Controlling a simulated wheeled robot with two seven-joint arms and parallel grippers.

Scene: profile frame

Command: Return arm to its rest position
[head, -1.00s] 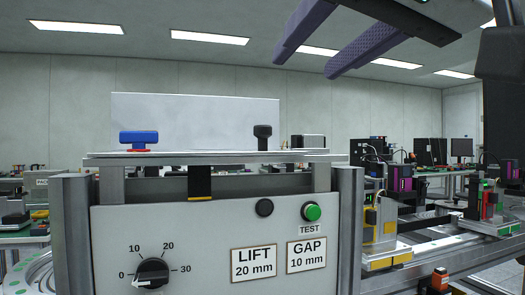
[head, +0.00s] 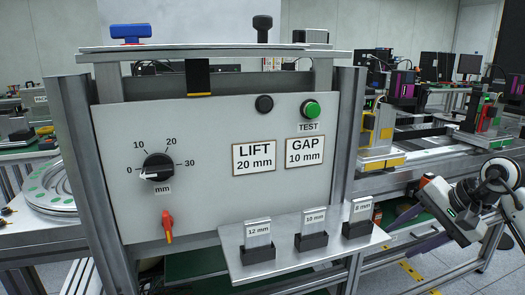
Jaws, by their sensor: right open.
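My right gripper (head: 402,234) is low at the right in the head view, beside the right end of the gauge shelf. Its two purple fingers are spread apart with nothing between them, and they point left. Part of the fingers lies behind or close to the shelf edge, and I cannot tell the exact gap. My white and black right arm comes in from the right edge. My left gripper is not in view.
A grey test panel (head: 215,120) has a dial (head: 158,167) near 0, a green TEST button (head: 311,109) and a red lever (head: 167,226) pointing down. The shelf (head: 290,268) holds gauge blocks marked 12 mm (head: 258,233), 10 mm (head: 314,221) and 8 mm (head: 361,209).

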